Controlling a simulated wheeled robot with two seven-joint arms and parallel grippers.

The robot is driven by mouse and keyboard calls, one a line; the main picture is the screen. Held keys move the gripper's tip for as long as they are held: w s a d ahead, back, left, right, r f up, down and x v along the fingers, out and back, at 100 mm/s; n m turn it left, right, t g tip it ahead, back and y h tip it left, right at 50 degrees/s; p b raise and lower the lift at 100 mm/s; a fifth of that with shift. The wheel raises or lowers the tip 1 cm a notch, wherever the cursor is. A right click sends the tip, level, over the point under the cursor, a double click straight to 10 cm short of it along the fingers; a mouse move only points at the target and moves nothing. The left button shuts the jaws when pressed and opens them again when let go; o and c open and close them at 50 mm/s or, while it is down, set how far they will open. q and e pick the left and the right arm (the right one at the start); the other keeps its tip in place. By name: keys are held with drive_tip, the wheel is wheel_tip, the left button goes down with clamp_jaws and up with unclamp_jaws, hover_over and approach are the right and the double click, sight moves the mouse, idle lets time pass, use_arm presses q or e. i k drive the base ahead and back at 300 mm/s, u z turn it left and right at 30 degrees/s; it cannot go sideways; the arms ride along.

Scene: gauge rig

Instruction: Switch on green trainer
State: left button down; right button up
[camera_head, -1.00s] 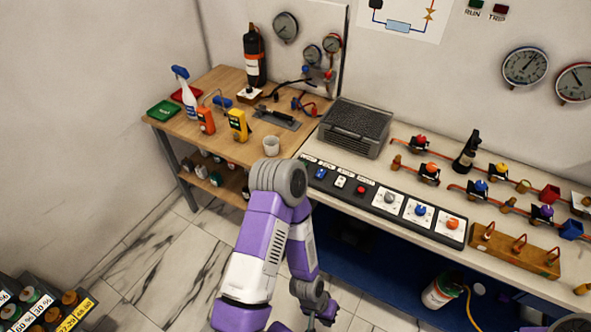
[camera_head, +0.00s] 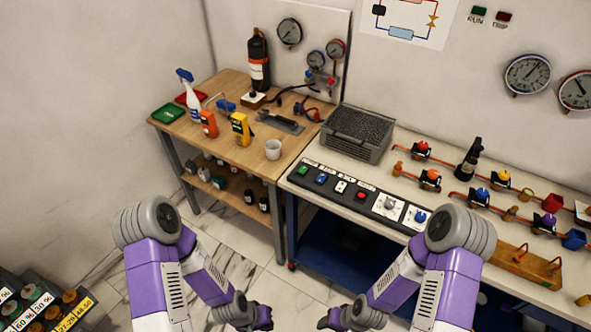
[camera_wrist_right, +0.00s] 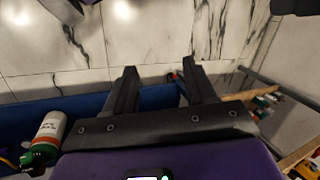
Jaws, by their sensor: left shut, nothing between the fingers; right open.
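The bench's black control panel (camera_head: 333,186) runs along its front edge. A green switch (camera_head: 303,170) is at its left end, beside a blue, a white and a red one, with small labels above too small to read. My left gripper (camera_head: 263,318) is shut and empty, low at the bottom of the head view, well below and in front of the panel. My right gripper (camera_head: 326,321) is low too, to its right. In the right wrist view the right gripper (camera_wrist_right: 159,70) is open, with nothing between its fingers but floor behind.
A grey ribbed box (camera_head: 357,132) stands behind the panel. Valves on copper pipes (camera_head: 430,178) fill the bench to the right. A wooden table (camera_head: 205,143) with a spray bottle (camera_head: 192,100), meters and a cup (camera_head: 273,149) is left. The floor between is clear.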

sight(303, 170)
drive_tip(key=k, duration=0.65)
drive_tip(key=u, duration=0.3)
drive_tip(key=i, duration=0.75)
drive_tip(key=z, duration=0.7)
drive_tip(key=i, duration=0.4)
drive_tip(key=z, duration=0.4)
